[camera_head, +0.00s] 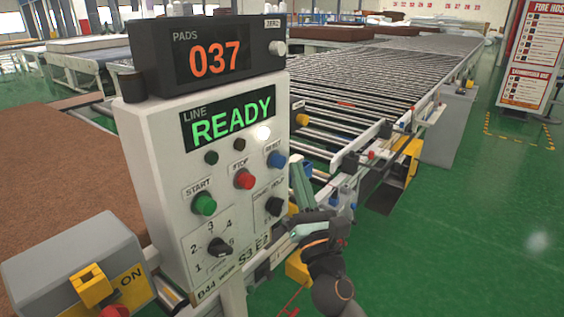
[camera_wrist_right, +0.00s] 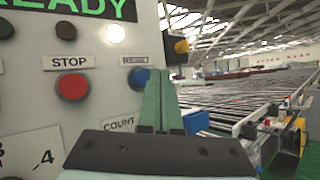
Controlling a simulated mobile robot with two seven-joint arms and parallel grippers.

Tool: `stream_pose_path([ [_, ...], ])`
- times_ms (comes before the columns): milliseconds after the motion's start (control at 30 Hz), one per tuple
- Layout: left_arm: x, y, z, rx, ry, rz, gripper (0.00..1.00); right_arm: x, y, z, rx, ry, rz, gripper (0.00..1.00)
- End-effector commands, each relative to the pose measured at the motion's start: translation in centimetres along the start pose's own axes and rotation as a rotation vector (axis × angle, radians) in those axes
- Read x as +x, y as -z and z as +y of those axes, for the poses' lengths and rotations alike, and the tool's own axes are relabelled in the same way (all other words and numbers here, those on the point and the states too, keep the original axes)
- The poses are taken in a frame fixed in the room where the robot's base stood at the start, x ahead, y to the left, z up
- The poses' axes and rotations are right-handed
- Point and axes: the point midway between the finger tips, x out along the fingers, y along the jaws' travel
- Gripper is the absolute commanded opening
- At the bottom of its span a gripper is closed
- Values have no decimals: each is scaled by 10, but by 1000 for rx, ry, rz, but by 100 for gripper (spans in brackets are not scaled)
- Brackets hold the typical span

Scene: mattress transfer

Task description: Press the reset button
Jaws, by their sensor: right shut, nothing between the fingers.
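The blue reset button (camera_head: 276,159) sits at the right of the white control panel (camera_head: 160,190), under a RESET label. It also shows in the right wrist view (camera_wrist_right: 138,77), its right part close behind the finger edge. My right gripper (camera_head: 300,172) is shut and empty, with its greenish fingers pointing up just right of the button and the panel's edge. In the right wrist view the fingertips (camera_wrist_right: 163,75) are together beside the button. I cannot tell whether they touch it. My left gripper is not in view.
The display (camera_head: 230,118) reads READY and the pads counter (camera_head: 215,58) 037.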

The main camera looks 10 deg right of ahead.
Motion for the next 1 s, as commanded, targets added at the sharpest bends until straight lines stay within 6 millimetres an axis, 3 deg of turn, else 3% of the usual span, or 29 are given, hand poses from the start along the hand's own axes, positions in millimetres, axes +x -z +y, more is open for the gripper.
stream_pose_path([
  [500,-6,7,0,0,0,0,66,-32,-24,-23,-1,0,1,0],
  [1000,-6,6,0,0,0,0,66,-33,-24,-24,0,0,0,0],
])
